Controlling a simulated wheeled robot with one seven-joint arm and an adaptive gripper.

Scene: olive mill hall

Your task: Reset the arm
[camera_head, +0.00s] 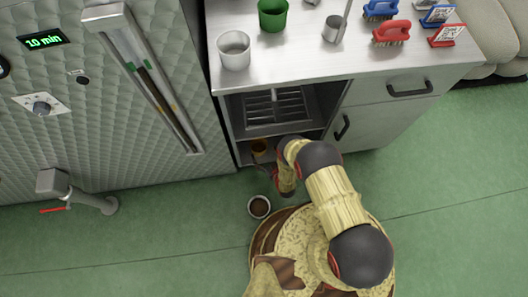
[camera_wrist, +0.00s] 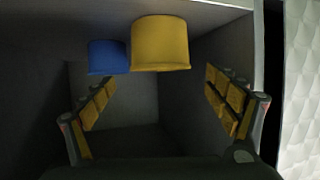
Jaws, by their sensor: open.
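My gripper (camera_wrist: 160,88) is open in the wrist view, its two yellow-padded fingers wide apart with nothing between the pads. It points into a grey compartment. A yellow cup (camera_wrist: 160,43) and a blue cup (camera_wrist: 107,57) show ahead, against the grey surface along the top of that picture. The yellow cup looks nearer and partly overlaps the blue one. In the head view my arm bends down at the front of the cabinet's lower open compartment (camera_head: 243,152). An orange-yellow thing (camera_head: 259,147) shows inside there. My fingers are mostly hidden in that view.
Above is a shelf with a metal rack (camera_head: 275,105). The steel counter (camera_head: 290,65) carries cups, a green pot (camera_head: 272,14) and brushes (camera_head: 391,33). A small dark-filled cup (camera_head: 259,207) is on the floor beside my base. A valve pipe (camera_head: 90,200) juts out left.

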